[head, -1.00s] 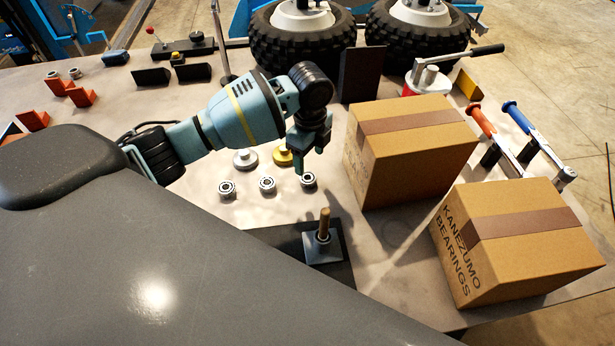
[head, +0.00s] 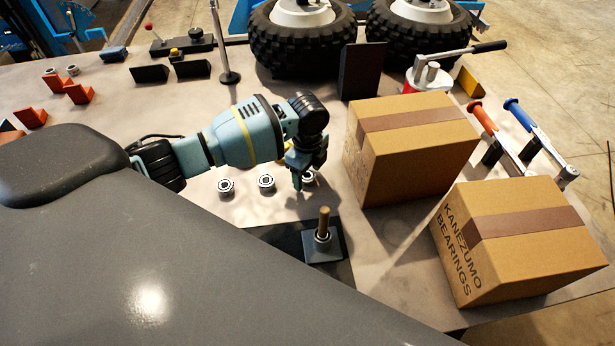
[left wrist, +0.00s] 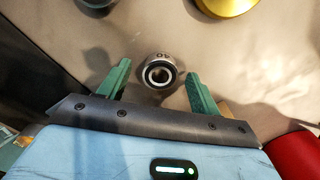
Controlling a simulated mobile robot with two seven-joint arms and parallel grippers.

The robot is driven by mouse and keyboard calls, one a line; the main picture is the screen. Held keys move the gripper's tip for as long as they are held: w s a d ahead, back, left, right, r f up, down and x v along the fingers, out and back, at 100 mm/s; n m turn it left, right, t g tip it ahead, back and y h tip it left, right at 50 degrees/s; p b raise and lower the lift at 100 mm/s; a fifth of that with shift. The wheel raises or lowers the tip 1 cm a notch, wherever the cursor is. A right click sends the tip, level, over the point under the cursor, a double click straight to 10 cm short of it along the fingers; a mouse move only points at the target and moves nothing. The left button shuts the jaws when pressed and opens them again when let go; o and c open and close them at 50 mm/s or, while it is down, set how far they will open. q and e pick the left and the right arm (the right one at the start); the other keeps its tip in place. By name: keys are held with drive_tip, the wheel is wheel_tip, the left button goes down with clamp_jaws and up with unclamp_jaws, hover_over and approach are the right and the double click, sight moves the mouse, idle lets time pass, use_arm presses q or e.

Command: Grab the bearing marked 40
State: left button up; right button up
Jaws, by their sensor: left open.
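Three small silver bearings stand in a row on the table in the head view: a left one (head: 226,187), a middle one (head: 266,182) and a right one (head: 309,178), partly hidden by my left gripper (head: 298,183). The gripper points down over the right bearing. In the left wrist view, a bearing (left wrist: 159,73) lies between the two green fingertips of my open left gripper (left wrist: 157,80), with a gap on each side. Its rim carries a small inverted two-character marking that I cannot read surely. My right gripper is not in view.
Two cardboard boxes (head: 420,155) (head: 525,255) stand to the right. A wooden-handled tool (head: 323,235) stands upright on a dark base in front. A gold disc (left wrist: 228,6) and a dark round piece (left wrist: 97,3) lie behind the bearing in the wrist view.

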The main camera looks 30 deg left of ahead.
sight(308, 175)
use_arm(q)
drive_tip(key=shift+c, duration=0.4)
drive_tip(key=c, duration=1.1)
drive_tip(key=shift+o, duration=0.2)
drive_tip(key=shift+r, duration=0.1)
wheel_tip(308, 175, up, 10)
drive_tip(key=shift+p, duration=0.4)
